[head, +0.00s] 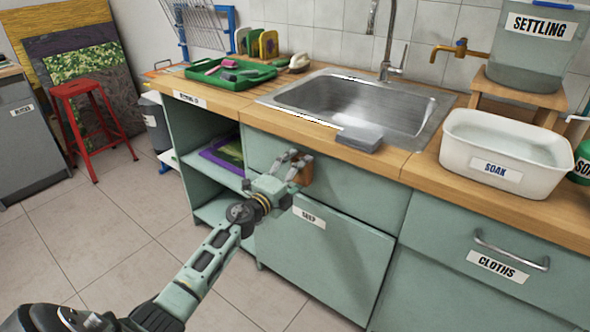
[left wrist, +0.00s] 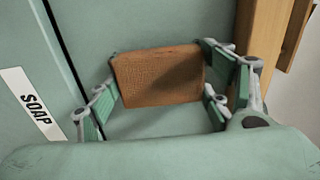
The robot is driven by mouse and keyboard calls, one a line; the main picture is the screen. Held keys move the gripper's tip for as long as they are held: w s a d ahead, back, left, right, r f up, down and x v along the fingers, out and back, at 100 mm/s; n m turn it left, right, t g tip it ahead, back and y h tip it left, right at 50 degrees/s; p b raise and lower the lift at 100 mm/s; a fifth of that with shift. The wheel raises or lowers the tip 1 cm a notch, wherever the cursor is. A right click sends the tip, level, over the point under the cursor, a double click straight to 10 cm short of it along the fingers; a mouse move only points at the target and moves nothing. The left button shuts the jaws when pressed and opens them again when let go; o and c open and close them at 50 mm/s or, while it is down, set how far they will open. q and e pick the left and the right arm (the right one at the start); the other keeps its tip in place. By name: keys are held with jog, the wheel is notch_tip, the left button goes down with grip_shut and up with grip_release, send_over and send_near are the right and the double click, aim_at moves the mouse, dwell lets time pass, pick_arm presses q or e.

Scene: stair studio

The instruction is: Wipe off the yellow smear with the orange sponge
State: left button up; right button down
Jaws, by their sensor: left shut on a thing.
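The orange sponge (head: 305,174) looks brownish and is held between the fingers of my left gripper (head: 291,168), in front of the green cabinet face below the sink. In the left wrist view the sponge (left wrist: 157,76) sits between the two green-padded fingers, close to the cabinet panel. My left gripper is shut on it. I see no yellow smear in either view; the sponge and gripper cover part of the panel. My right gripper is in neither view.
The wooden counter (head: 480,195) overhangs above my left gripper, with a grey block (head: 360,137) at its front edge. The steel sink (head: 350,100), green tray (head: 230,74) and white SOAK tub (head: 505,155) are above. An open shelf (head: 215,208) is left; a red stool (head: 90,125) stands farther left.

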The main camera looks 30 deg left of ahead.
pick_arm(q)
jog(key=shift+s+d+p, duration=0.1)
jog(key=shift+d+p, duration=0.25)
jog(key=shift+d, duration=0.5)
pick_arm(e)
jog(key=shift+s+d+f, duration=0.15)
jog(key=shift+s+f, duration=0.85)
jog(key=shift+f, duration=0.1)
